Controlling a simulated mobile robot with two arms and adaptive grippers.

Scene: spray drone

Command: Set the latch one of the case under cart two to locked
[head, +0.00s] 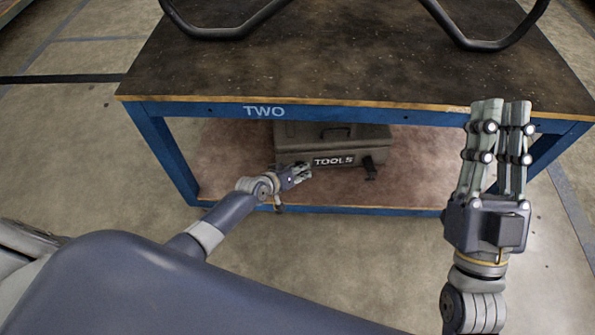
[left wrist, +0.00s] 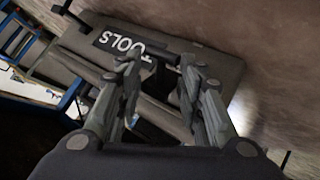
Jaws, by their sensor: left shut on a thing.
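The grey case (head: 330,141) lettered TOOLS lies on the lower shelf of the blue-framed cart marked TWO (head: 265,112). My left gripper (head: 306,172) is at the left part of the case's front. It is shut on a small dark part there, which appears to be a latch; the fingers largely hide it. In the left wrist view the case (left wrist: 205,72) lies just beyond the left fingertips (left wrist: 160,70), with its label upside down. Another dark latch (head: 370,172) shows at the right of the front. My right gripper (head: 501,103) stands before the cart's right front, holding nothing visible.
The cart's dark top (head: 340,60) overhangs the case, with curved black tubes (head: 225,32) standing on it. Blue legs (head: 170,150) bound the shelf opening. The shelf (head: 225,160) is bare beside the case. The concrete floor in front is clear.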

